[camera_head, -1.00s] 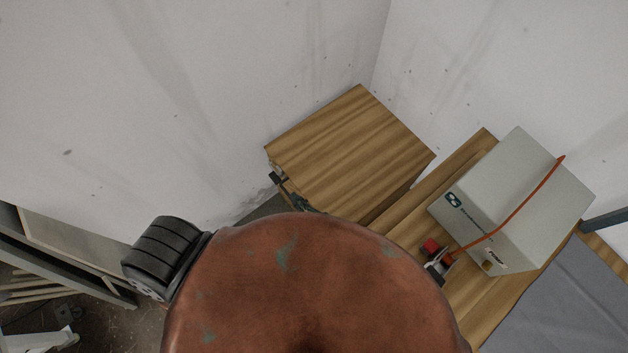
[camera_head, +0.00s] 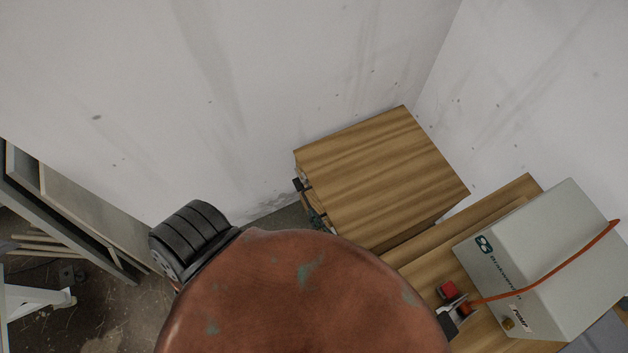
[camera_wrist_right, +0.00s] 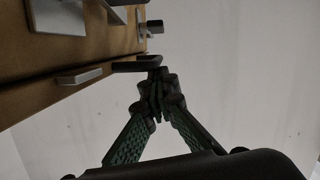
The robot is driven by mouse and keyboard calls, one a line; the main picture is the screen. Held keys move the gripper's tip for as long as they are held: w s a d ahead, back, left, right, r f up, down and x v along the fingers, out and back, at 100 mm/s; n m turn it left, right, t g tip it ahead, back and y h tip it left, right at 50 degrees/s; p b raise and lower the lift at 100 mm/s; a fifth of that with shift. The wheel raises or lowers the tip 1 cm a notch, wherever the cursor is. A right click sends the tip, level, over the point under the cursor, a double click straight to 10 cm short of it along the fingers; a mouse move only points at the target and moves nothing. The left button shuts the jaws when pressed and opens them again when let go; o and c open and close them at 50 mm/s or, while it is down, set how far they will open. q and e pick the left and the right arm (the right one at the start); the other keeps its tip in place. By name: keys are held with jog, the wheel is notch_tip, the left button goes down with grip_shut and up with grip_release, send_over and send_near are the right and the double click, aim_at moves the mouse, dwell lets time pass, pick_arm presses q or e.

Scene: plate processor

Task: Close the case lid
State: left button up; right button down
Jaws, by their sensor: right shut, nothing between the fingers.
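A wooden case (camera_head: 385,165) with a striped flat top stands against the wall in the head view. I cannot tell for sure which part is its lid. My right gripper (camera_head: 311,205) shows as a small dark and green shape at the case's left edge, partly hidden. In the right wrist view, its green fingers (camera_wrist_right: 156,82) are shut with nothing between them. The fingertips are close beside the wooden front (camera_wrist_right: 100,45), near a dark handle-like part (camera_wrist_right: 137,64); I cannot tell whether they touch. My left gripper is not in view.
A grey box (camera_head: 545,255) with an orange cable (camera_head: 570,270) sits on a wooden bench (camera_head: 515,207) at right. A red block (camera_head: 447,290) is beside it. Panels (camera_head: 75,215) lean on the wall at left. The lower middle of the head view is blocked.

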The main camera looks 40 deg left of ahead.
jog(key=shift+s+d+f+h, duration=0.1)
jog(key=shift+d+f+h, duration=0.1)
jog(key=shift+f, duration=0.25)
jog(key=shift+s+d+f+h, duration=0.1)
jog(key=shift+d+f, duration=0.1)
jog(key=shift+f, duration=0.25)
notch_tip(320, 180, up, 5)
jog(key=p, duration=0.4)
pick_arm(q)
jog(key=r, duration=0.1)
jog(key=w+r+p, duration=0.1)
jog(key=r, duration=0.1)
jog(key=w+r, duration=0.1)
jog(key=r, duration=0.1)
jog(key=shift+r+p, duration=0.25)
jog(key=shift+p, duration=0.15)
pick_arm(e)
jog(key=v, duration=0.9)
jog(key=shift+s+r, duration=0.25)
jog(key=shift+r, duration=0.2)
